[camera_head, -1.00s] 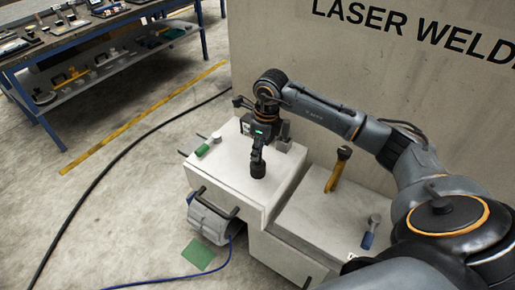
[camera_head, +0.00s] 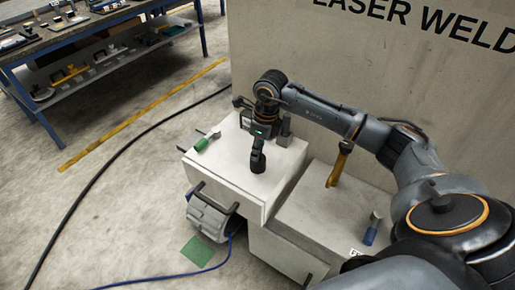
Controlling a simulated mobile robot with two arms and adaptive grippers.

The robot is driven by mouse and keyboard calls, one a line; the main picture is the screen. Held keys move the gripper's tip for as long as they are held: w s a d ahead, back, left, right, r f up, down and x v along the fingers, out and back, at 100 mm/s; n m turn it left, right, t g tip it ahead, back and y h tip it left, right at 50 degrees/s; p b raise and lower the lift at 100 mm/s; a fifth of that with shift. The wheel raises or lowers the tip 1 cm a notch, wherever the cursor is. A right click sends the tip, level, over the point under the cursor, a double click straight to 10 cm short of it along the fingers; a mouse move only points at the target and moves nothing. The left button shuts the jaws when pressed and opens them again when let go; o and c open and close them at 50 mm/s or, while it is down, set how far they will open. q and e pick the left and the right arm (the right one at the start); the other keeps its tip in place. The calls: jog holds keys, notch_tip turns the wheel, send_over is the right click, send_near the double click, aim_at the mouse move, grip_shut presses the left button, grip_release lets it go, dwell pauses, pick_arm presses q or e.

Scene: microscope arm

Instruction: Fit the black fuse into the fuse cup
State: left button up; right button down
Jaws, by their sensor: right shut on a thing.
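My right gripper (camera_head: 259,146) reaches in from the right and points down over the white block (camera_head: 225,177). It is shut on a short black piece, which I take to be the black fuse (camera_head: 258,162). The piece is at or just above the block's top; I cannot tell whether it touches. A grey upright post (camera_head: 286,127) stands on the block behind the gripper. I cannot tell whether it is the fuse cup, and no cup opening is clear. My left gripper is not in view.
A green-handled piece (camera_head: 203,143) lies on the block's left. A lower grey block (camera_head: 318,218) at the right bears a yellow-handled thing (camera_head: 338,168) and a blue-handled one (camera_head: 371,232). A grey wall (camera_head: 300,60) stands behind. Cables cross the floor.

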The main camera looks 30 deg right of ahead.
jog(key=shift+f, duration=0.4)
jog(key=c, duration=1.1)
grip_release()
jog(key=r, duration=0.4)
jog(key=s+r, duration=0.1)
jog(key=r, duration=0.3)
jog(key=d+r, duration=0.1)
jog(key=r, duration=0.3)
jog(key=shift+s, duration=0.25)
jog(key=shift+f, duration=0.1)
